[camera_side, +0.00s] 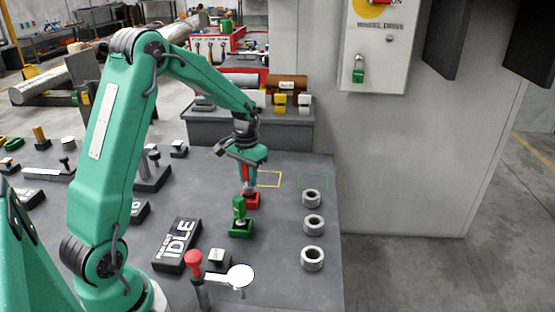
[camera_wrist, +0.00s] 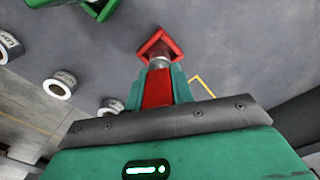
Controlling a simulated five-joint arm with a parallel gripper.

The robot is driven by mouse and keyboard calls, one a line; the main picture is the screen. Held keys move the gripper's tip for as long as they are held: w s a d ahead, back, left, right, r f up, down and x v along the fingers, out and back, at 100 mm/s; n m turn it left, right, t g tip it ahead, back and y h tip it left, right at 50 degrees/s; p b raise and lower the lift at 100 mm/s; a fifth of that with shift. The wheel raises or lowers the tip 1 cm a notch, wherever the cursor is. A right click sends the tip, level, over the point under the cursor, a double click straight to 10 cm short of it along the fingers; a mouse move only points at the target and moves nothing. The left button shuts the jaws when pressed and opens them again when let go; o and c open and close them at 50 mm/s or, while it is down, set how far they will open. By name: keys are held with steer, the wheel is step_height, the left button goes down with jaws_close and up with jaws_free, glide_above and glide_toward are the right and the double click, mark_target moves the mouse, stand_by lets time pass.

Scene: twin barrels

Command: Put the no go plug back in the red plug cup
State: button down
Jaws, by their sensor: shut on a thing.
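My gripper (camera_side: 247,174) is shut on the no go plug (camera_side: 244,173), which has a red handle and a silver end. In the wrist view, the plug's red handle (camera_wrist: 158,90) sits between the green fingers, its silver end pointing at the red plug cup (camera_wrist: 174,43). In the side view, the plug is close to upright at the red plug cup (camera_side: 254,201), its silver end at or just above the opening. I cannot tell whether the tip is inside. The gripper hides part of the plug.
A green plug stands in a green cup (camera_side: 240,230) just in front. Several grey rings (camera_side: 312,224) line the right side. A black IDLE sign (camera_side: 177,245) and a red-knobbed lever (camera_side: 195,262) are nearer.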

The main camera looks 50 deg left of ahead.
mark_target(248, 185)
steer(key=shift+f, duration=1.7)
stand_by(0.6)
steer(key=c, duration=1.1)
jaws_free()
steer(key=shift+r, duration=0.1)
steer(key=shift+r, duration=3.85)
